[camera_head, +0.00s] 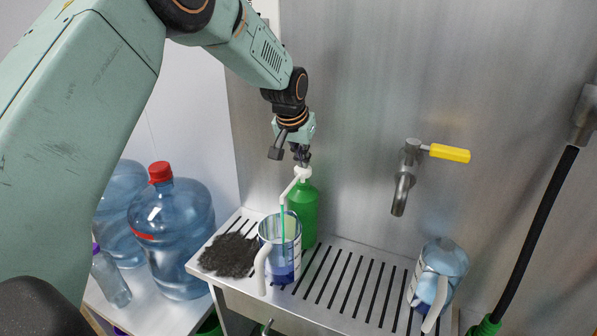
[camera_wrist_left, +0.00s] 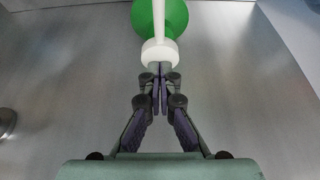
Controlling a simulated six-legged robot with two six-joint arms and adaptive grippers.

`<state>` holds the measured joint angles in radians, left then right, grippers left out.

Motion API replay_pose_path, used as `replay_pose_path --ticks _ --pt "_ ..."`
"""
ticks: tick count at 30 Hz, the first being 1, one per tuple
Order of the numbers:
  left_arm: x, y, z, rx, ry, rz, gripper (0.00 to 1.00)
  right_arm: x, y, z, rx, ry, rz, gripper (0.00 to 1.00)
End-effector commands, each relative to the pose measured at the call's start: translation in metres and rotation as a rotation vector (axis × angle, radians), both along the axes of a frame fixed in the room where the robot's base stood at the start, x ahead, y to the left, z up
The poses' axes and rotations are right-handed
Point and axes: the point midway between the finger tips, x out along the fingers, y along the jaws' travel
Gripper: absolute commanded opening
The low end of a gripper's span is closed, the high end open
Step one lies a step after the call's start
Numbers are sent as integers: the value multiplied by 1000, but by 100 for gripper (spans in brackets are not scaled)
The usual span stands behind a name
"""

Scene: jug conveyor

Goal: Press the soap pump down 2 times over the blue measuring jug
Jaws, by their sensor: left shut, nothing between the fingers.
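The green soap bottle (camera_head: 304,215) stands upright on the slotted metal shelf, with a white pump head and long spout (camera_head: 291,187) on top. A clear bluish measuring jug (camera_head: 267,232) with a white handle stands in front of it, under the spout. A thin green-teal stream (camera_head: 282,225) runs from the spout down into the jug, and its bottom looks deep blue. My left gripper (camera_head: 302,157) is shut and empty, its fingertips at the top of the pump head. In the left wrist view the closed fingertips (camera_wrist_left: 160,78) meet the white pump head (camera_wrist_left: 158,53). My right gripper is out of view.
The slotted shelf (camera_head: 335,268) also bears a dark scrubber (camera_head: 229,255) and a second bluish jug-like container (camera_head: 445,262) at the right. A tap with a yellow lever (camera_head: 449,153) juts from the metal wall. Large water bottles (camera_head: 172,225) stand at the left.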

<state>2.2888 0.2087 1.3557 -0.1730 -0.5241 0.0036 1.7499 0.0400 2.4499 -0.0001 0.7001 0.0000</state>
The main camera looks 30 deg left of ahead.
Motion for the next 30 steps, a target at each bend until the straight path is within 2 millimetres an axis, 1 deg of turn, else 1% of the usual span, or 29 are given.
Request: replay_pose_path --ticks 1,5,14,17,27,30 --pt "-2 0 -5 0 7 0 0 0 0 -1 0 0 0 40" --pt "-2 0 -10 -1 10 0 0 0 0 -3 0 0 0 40" --pt "-3 0 -10 -2 13 0 0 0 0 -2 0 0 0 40" --pt "-3 0 -5 -2 13 0 0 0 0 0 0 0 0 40" --pt "-2 0 19 -1 9 0 0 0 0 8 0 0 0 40" --pt "-2 0 21 -1 9 0 0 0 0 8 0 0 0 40"
